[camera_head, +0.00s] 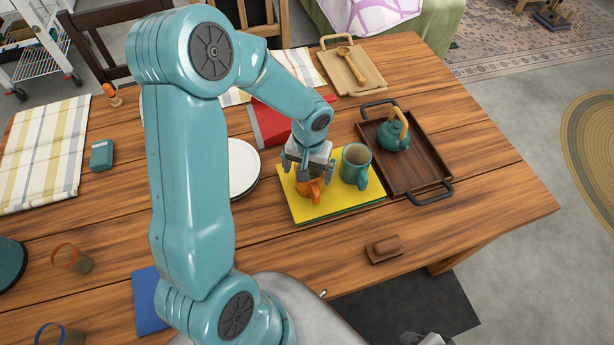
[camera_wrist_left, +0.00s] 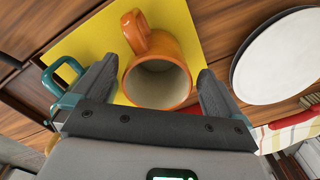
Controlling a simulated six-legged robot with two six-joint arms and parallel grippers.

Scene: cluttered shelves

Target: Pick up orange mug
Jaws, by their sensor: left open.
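The orange mug (camera_head: 312,190) stands on a yellow board (camera_head: 340,205) on the wooden table. In the left wrist view the mug (camera_wrist_left: 165,72) shows its pale inside, with its handle pointing up and left in the picture. My left gripper (camera_head: 308,172) is directly over the mug and hides part of it in the head view. In the wrist view my left gripper (camera_wrist_left: 157,70) is open, with one finger on each side of the mug. Whether the fingers touch it cannot be told. A grey part at the bottom edge may be my right gripper (camera_head: 430,339), mostly cut off.
A teal mug (camera_head: 356,165) stands close right of the orange mug. A dark tray (camera_head: 425,170) with a teal teapot (camera_head: 393,131) is further right. A white plate (camera_head: 241,168) and a red object (camera_head: 268,124) are at the left and behind. A small wooden block (camera_head: 384,249) lies in front.

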